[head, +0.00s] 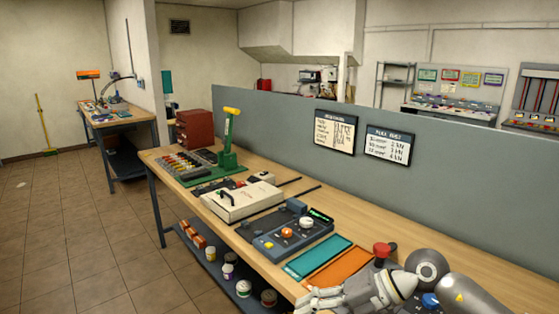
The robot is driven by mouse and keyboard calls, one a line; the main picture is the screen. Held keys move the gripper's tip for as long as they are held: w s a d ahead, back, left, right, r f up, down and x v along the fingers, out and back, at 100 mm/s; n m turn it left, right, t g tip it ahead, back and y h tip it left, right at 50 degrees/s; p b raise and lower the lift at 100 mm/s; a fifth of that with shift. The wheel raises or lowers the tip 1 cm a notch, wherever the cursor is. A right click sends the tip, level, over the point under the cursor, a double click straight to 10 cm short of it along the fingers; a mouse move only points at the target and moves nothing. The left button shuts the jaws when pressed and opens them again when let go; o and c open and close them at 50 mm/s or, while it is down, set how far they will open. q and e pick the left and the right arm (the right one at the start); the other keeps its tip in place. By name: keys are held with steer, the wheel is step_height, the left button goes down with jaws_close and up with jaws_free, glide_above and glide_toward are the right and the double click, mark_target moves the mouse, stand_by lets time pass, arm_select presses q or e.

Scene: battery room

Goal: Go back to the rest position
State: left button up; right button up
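My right gripper (318,298) is at the bottom of the head view, right of centre. Its grey and white arm comes in from the lower right. The gripper is over the front part of the long wooden workbench (405,213), near the orange mat (338,270). Its fingers point left, and the view is too small and side-on to tell whether they are open or shut. I see no object clearly held in it. My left gripper is not in view.
The bench holds a teal mat (318,257), a control box (292,236), a cream case (241,201), a green press (229,143) and a red drawer cabinet (195,129). A red knob (382,250) stands near my arm. A grey partition (265,122) backs the bench.

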steer(key=s+a+r+t+y, duration=0.1)
steer(key=s+a+r+y, duration=0.1)
steer(key=a+r+y, duration=0.4)
step_height(320, 180, up, 7)
steer(key=w+m+t+y, duration=0.2)
steer(key=m+t+y, duration=0.1)
steer(key=m+t, duration=0.55)
steer(key=w+d+f+m+t+h, duration=0.2)
steer(key=d+f+m+t+h, duration=0.1)
steer(key=d+m+t+h, duration=0.35)
steer(key=w+d+f+m+t+h, duration=0.2)
steer(key=d+f+m+t+h, duration=0.15)
steer(key=d+m+h, duration=0.4)
steer(key=s+d+f+m+g+h, duration=0.3)
steer(key=f+m+g+h, duration=0.15)
steer(key=f+m, duration=0.35)
steer(key=s+d+f+g, duration=0.1)
steer(key=s+f+g, duration=0.5)
steer(key=s+f, duration=0.5)
steer(key=s+d+f+g, duration=0.2)
steer(key=s+f+g, duration=0.5)
steer(key=s, duration=0.6)
step_height(320, 180, down, 27)
steer(key=s, duration=0.2)
steer(key=s+d+f+g+h, duration=0.1)
steer(key=s+d+f+g, duration=0.1)
steer(key=s+f, duration=1.4)
steer(key=shift+s+d+f, duration=0.2)
steer(key=shift+s+f, duration=0.1)
steer(key=shift+s, duration=0.15)
